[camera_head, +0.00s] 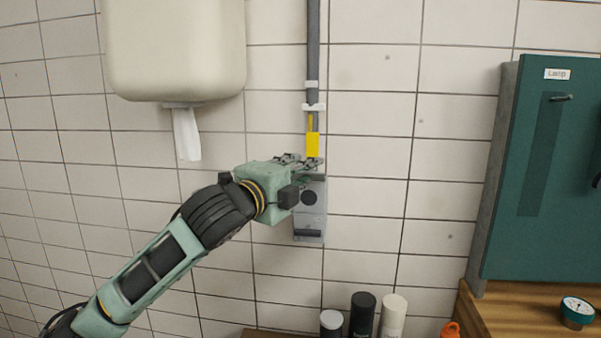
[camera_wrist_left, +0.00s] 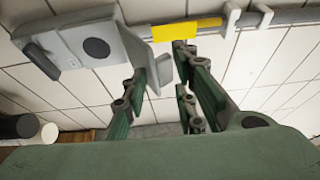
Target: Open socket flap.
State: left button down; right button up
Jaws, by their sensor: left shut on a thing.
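The grey socket box (camera_head: 309,222) is fixed to the tiled wall under a vertical conduit, with a round dark disc on its front. In the left wrist view the box (camera_wrist_left: 70,40) lies at upper left, and its grey flap (camera_wrist_left: 158,64) stands out from the front at an angle. My left gripper (camera_head: 303,166) is at the top of the box. Its fingers (camera_wrist_left: 165,68) are on either side of the flap in the wrist view, closed on it. The fingers hide part of the flap in the head view. My right gripper is not in view.
A yellow sleeve (camera_head: 313,145) on the grey conduit (camera_head: 313,50) is just above the fingers. A paper dispenser (camera_head: 175,45) hangs at upper left. A green cabinet (camera_head: 545,170) is at right. Several bottles (camera_head: 362,312) stand below. The wall between box and cabinet is clear.

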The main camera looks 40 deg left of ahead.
pick_arm(q)
jog(key=c, duration=1.8)
grip_release()
jog(key=shift+s+a+r, duration=0.1)
jog(key=shift+a+r, duration=0.1)
jog(key=shift+r, duration=0.5)
jog(key=shift+o, duration=0.8)
jog(key=shift+w+f, duration=0.2)
jog(key=shift+f, duration=0.05)
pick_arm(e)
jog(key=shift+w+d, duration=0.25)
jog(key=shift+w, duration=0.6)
pick_arm(q)
jog(key=s+d, duration=0.1)
jog(key=s, duration=0.6)
jog(key=shift+s+d+f, duration=0.2)
jog(key=shift+f, duration=0.1)
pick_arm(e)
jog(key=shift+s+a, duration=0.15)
